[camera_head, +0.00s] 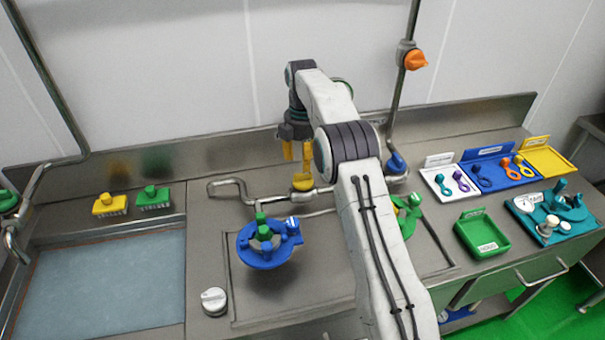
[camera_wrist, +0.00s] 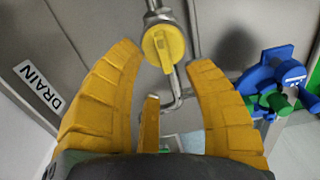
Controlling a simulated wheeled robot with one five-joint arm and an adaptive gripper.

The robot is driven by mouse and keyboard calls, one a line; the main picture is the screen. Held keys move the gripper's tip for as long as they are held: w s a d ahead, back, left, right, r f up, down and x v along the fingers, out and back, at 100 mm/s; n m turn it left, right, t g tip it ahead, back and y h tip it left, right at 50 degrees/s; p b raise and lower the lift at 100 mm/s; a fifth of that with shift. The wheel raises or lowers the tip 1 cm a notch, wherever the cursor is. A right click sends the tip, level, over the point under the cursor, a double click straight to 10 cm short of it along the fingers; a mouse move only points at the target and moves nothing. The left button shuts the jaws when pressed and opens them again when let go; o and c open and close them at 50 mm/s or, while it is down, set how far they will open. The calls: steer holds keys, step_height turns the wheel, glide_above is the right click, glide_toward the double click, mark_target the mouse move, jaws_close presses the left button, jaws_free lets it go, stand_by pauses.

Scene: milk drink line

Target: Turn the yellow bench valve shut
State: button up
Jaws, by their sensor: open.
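The yellow bench valve (camera_head: 303,183) is a round knob on a bent metal pipe behind the bench's middle. In the wrist view the valve (camera_wrist: 163,47) lies just beyond my fingertips, its raised bar running roughly along the pipe. My gripper (camera_head: 298,158) points down above the valve. In the wrist view my gripper (camera_wrist: 166,62) is open, with two large yellow fingers left and right of the valve and a third finger below it. The fingers look apart from the knob. Nothing is held.
A blue ring fitting (camera_head: 262,255) with a green top stands in front of the valve. A green fitting (camera_head: 408,212) is partly hidden behind my arm. An orange valve (camera_head: 415,60) is on the upright pipe. Trays, including a green one (camera_head: 483,235), fill the right side.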

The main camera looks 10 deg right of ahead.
mark_target(303, 179)
steer(key=shift+f, duration=2.75)
jaws_close()
